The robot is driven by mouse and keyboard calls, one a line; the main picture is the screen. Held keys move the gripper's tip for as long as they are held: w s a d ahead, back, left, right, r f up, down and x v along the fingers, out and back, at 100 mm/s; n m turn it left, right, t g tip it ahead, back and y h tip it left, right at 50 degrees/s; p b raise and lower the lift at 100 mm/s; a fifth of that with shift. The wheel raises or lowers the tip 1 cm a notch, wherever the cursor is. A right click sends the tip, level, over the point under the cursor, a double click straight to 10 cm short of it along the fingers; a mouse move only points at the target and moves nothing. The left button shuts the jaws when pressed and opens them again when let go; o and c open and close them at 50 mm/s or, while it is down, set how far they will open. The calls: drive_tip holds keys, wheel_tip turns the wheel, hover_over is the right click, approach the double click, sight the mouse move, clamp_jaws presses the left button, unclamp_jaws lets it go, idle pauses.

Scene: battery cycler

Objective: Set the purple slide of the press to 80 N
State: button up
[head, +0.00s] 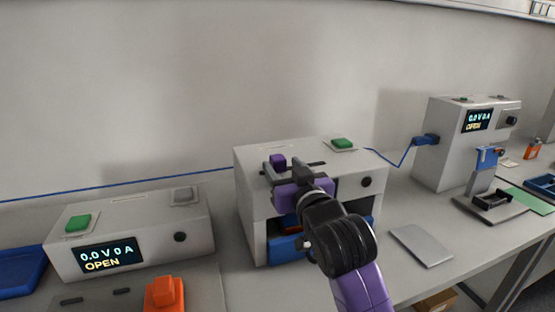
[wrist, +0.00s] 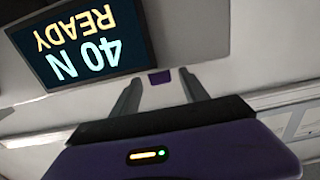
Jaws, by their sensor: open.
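The press (head: 250,180) is the light grey box in the middle of the bench. Its small purple slide (head: 278,160) shows on the top, towards the left. In the wrist view the slide (wrist: 160,77) is a small purple block between the fingertips, farther off than they are. The press display (wrist: 80,45), upside down there, reads 40 N READY; in the head view my arm hides it. My gripper (head: 281,168) is open and empty at the press's upper front. Its two fingers (wrist: 159,84) stand apart; whether either touches the slide I cannot tell.
A green button (head: 343,143) sits on the press top, right of the slide. Left stands a grey unit (head: 195,225) reading 0.0 V 0 A OPEN, with an orange block (head: 163,294) before it. Another unit (head: 440,150) stands right, joined by a blue cable (head: 402,157). A grey plate (head: 421,245) lies flat.

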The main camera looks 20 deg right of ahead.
sight(281, 164)
drive_tip(key=shift+w, duration=2)
drive_tip(key=shift+c, duration=0.4)
clamp_jaws()
